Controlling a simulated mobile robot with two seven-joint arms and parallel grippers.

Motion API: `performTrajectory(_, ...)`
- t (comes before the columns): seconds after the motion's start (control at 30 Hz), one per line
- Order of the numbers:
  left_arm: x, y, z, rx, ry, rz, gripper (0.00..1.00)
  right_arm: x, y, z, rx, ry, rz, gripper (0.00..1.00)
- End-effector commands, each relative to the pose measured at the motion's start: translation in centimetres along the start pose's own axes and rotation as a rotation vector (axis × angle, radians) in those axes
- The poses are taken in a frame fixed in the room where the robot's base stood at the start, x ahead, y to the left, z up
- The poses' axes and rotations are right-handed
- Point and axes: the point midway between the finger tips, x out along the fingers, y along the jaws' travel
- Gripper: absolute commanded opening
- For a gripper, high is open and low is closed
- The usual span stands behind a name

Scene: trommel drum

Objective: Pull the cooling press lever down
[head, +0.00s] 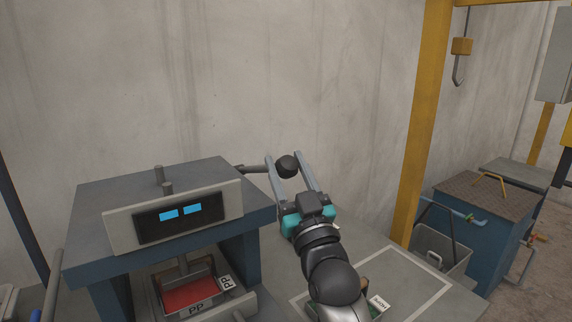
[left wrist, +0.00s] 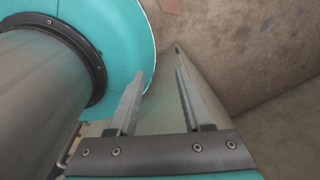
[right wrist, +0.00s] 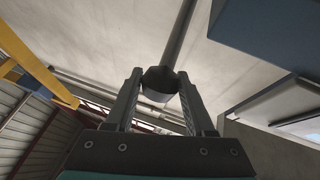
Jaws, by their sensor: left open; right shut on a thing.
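The cooling press (head: 150,195) is a dark blue frame at the lower left of the head view, with a grey panel and a small lit display. Its lever (head: 252,169) sticks out to the right from behind the press's right side, roughly level, and ends in a dark round knob (head: 287,167). My right gripper (head: 285,161) is shut on this knob, one finger on each side. In the right wrist view the knob (right wrist: 160,82) sits between the fingers, with the lever shaft (right wrist: 181,30) running upward. My left gripper (left wrist: 160,76) is open and empty, seen only in its wrist view.
A tray with red material (head: 190,295), labelled PP, sits inside the press under its plunger. A yellow post (head: 424,120) stands right of my right arm. A grey bin (head: 440,248) and a blue tank (head: 485,235) are farther right. A large teal cylinder (left wrist: 135,35) is close to my left gripper.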

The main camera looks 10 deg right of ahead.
Motion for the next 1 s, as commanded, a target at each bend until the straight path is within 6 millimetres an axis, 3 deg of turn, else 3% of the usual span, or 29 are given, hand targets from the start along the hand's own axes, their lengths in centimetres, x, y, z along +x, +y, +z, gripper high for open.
performTrajectory(0.23,0.0,0.0,0.0,0.0,0.0,0.0,0.49,-0.1,0.0,0.4,-0.001,-0.012,-0.001,0.0)
performTrajectory(0.27,0.0,0.0,0.0,0.0,0.0,0.0,0.49,-0.1,0.0,0.4,-0.001,-0.012,-0.001,0.57)
performTrajectory(0.5,0.0,0.0,0.0,0.0,0.0,0.0,0.49,-0.1,0.0,0.2,-0.001,-0.007,-0.001,0.83)
performTrajectory(0.8,0.0,0.0,0.0,0.0,0.0,0.0,0.49,-0.2,0.0,0.2,-0.001,-0.005,0.0,0.83)
performTrajectory(1.0,0.0,0.0,0.0,0.0,0.0,0.0,0.49,-2.2,0.0,0.2,0.0,-0.006,0.0,0.83)
